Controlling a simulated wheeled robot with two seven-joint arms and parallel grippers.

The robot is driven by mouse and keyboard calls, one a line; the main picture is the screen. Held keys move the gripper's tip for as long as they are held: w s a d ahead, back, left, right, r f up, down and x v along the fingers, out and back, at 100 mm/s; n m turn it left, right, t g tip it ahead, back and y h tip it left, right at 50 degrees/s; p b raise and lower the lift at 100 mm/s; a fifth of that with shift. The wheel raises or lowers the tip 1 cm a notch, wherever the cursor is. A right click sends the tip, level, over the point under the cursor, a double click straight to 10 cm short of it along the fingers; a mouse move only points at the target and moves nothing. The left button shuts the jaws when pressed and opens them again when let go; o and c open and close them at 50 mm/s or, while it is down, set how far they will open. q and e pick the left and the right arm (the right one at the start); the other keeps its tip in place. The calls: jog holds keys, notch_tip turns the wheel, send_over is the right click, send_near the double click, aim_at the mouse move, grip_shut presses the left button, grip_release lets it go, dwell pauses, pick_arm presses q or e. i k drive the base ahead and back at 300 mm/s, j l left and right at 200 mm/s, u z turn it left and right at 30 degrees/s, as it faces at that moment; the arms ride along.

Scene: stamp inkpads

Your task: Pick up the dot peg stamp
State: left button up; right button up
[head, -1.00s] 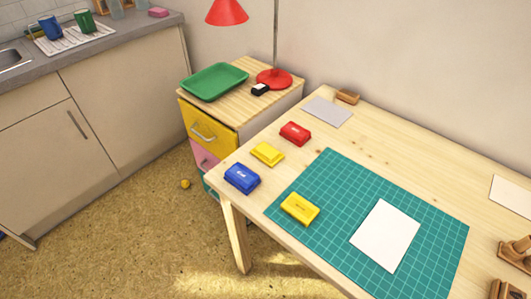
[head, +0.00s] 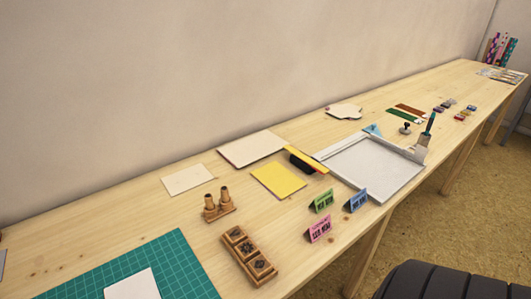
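Two upright wooden peg stamps stand side by side in a small wooden holder (head: 222,214) on the long table. The left peg stamp (head: 209,201) and the right peg stamp (head: 225,194) look alike, and their stamping faces are hidden. I cannot tell which one is the dot peg stamp. In front of them lies a wooden block tray (head: 231,253) with several square dark-patterned stamps. Neither of my grippers is in view.
The green cutting mat (head: 180,262) with white paper (head: 132,286) lies at the lower left. A yellow sheet (head: 278,181), small folded signs like the pink one (head: 319,228), and a white paper trimmer (head: 370,168) are to the right. A dark ribbed shape (head: 440,281) fills the bottom right.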

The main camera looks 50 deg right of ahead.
aim_at(208, 197)
jog(key=z, duration=1.05)
jog(key=k+l+u, duration=0.15)
jog(key=l, duration=0.2)
jog(key=i+l, duration=0.05)
